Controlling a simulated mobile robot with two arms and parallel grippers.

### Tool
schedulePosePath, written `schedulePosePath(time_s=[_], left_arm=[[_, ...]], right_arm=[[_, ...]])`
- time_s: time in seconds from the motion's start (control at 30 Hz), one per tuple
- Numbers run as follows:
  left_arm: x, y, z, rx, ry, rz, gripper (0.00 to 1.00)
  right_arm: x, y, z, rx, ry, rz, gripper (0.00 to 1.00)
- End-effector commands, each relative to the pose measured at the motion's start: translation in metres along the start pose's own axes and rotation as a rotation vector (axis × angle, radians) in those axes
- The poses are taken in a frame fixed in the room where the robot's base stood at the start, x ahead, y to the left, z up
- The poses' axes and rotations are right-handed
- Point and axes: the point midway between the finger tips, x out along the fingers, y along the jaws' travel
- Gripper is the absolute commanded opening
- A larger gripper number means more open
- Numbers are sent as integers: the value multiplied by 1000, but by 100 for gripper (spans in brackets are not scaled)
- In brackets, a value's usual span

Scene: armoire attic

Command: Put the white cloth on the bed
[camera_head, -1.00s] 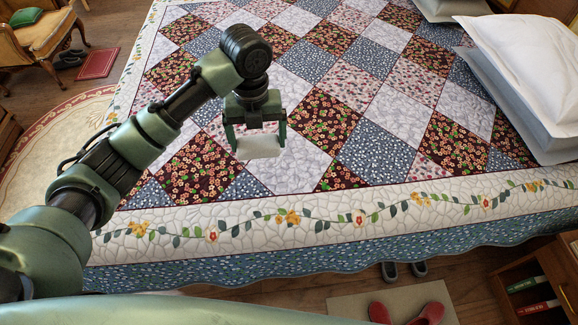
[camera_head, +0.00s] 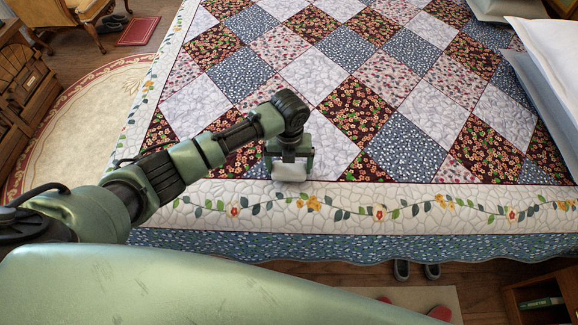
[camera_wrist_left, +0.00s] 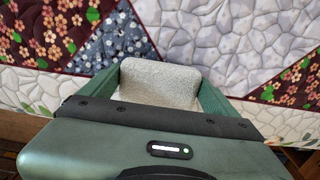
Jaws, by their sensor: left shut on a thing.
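The white cloth (camera_head: 289,172) is a small pale folded block between the fingers of my left gripper (camera_head: 290,165). In the left wrist view the cloth (camera_wrist_left: 160,82) shows a rough texture, with a green finger on each side. The left gripper is shut on it. It is over the near part of the bed (camera_head: 400,215), close to the border with the vine pattern. I cannot tell whether the cloth touches the quilt. My right gripper is out of view.
White pillows (camera_head: 545,85) lie at the bed's right side. A wooden armchair (camera_head: 95,15) and a red book-like object (camera_head: 138,31) are at the upper left. A small shelf (camera_head: 535,300) stands at the lower right. The middle of the quilt is clear.

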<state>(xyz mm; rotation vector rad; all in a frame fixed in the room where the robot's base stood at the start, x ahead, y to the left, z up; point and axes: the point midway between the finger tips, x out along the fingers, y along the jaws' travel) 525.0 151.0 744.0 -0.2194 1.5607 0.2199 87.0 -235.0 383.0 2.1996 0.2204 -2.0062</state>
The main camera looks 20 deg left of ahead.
Motion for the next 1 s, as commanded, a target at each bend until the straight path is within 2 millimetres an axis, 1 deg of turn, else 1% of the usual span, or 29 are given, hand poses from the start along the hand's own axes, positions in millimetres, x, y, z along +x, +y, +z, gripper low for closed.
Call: schedulePosePath(time_s=[0.03, 0.1, 0.37, 0.47, 0.5, 0.53, 0.77, 0.87, 0.97, 1.0], left_arm=[[6, 0, -1, 0, 1, 0, 52], [9, 0, 0, 0, 0, 1, 52], [10, 0, 0, 0, -1, 0, 52], [13, 0, 0, 0, -1, 0, 52], [13, 0, 0, 0, -1, 0, 96], [12, 0, 0, 0, -1, 0, 100], [11, 0, 0, 0, -1, 0, 100], [6, 0, 0, 1, -2, 0, 100], [-8, 0, 1, 1, -4, -2, 100], [-16, 0, 2, 1, -6, -2, 100]], right_arm=[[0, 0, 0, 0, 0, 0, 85], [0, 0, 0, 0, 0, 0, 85], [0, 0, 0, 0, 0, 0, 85], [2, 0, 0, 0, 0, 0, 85], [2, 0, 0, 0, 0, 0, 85], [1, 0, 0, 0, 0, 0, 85], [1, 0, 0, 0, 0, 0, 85], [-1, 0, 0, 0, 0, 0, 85], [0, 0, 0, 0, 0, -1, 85], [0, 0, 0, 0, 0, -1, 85]])
